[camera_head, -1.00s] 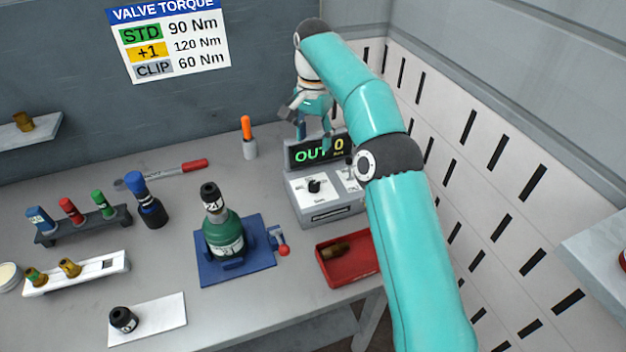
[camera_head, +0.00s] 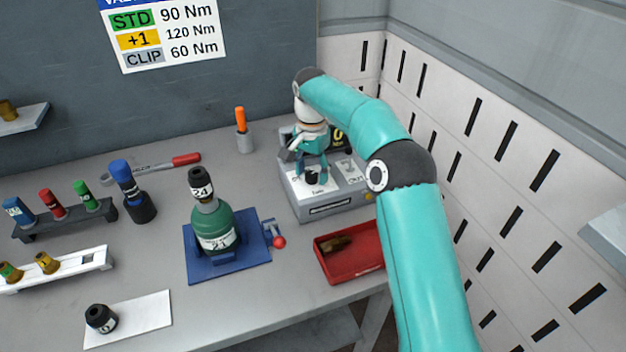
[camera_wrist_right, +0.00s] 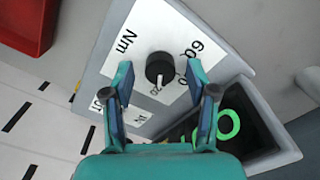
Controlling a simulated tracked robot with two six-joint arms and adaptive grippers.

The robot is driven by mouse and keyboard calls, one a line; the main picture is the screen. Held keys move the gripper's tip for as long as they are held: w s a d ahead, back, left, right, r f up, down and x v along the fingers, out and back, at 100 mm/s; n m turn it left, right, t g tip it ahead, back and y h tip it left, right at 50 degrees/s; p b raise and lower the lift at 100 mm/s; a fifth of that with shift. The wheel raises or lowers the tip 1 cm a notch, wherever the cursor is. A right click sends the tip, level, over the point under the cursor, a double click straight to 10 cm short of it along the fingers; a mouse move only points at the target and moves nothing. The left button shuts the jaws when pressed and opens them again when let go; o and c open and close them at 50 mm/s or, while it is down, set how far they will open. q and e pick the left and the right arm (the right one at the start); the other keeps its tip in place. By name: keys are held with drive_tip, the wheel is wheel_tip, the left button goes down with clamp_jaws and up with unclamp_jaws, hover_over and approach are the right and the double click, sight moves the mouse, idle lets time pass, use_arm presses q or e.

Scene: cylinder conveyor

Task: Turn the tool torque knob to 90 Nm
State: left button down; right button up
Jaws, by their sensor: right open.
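The black torque knob (camera_head: 312,178) sits on a white dial plate on top of the grey tool controller (camera_head: 333,206). In the right wrist view the knob (camera_wrist_right: 159,66) has a pale mark pointing down in the picture; "60" and "Nm" are printed around it, and other labels are partly hidden. My right gripper (camera_head: 312,172) is open over the controller. In the wrist view its two fingertips (camera_wrist_right: 160,75) stand on either side of the knob, with gaps showing; its height above the plate is hard to tell. My left gripper is not in view.
The controller's display (camera_head: 338,137) is partly hidden by my right gripper. A red tray (camera_head: 350,266) stands in front of the controller. A green valve bottle sits in a blue fixture (camera_head: 200,268) at left. The wall sign (camera_head: 165,38) reads STD 90 Nm.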

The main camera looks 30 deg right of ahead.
drive_tip(key=shift+f, duration=0.25)
clamp_jaws()
drive_tip(key=shift+d, duration=0.1)
